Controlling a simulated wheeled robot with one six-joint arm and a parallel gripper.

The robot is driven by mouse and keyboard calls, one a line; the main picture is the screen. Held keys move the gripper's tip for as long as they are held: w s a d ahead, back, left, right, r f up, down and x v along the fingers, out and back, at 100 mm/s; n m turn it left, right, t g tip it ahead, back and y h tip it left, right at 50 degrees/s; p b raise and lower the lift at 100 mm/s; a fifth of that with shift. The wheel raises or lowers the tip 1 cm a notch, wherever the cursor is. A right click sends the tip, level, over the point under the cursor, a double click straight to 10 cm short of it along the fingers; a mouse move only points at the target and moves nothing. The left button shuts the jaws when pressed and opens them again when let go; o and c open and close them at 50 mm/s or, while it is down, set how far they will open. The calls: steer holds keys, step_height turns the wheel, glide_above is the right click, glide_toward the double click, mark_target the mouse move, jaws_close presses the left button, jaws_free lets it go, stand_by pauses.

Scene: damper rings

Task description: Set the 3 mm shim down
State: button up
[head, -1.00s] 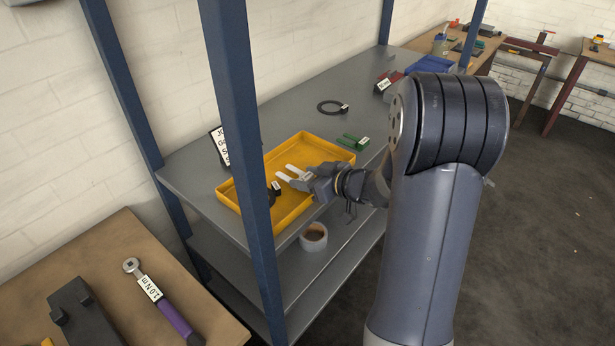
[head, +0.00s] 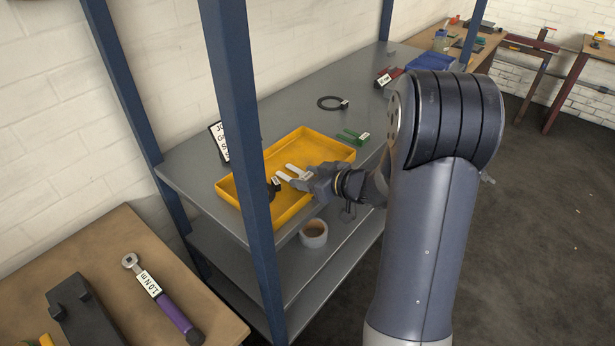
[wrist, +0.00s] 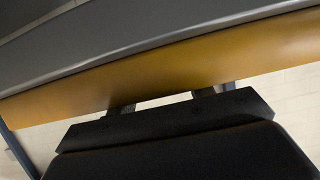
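My gripper (head: 285,172) reaches in from the right over the yellow tray (head: 336,151). Its two pale fingers are apart, with a gap between them and nothing seen held. In the wrist view the finger ends (wrist: 163,101) also stand apart below an orange-yellow surface. A black piece with a white tag (head: 273,188) lies at the tray's left part, just left of the fingers and partly hidden by the blue post. I cannot read its tag or tell whether it is the 3 mm shim. A green forked piece (head: 349,137) lies beyond the tray.
A blue post (head: 243,150) stands in front of the tray. A tape roll (head: 313,234) sits on the shelf below.

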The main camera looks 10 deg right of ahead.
steer(key=o, duration=0.5)
steer(key=shift+f, duration=0.15)
steer(key=shift+s, duration=0.15)
steer(key=v, duration=1)
steer(key=shift+s+d+r, duration=0.2)
steer(key=shift+r, duration=0.15)
jaws_close()
stand_by(0.4)
stand_by(0.3)
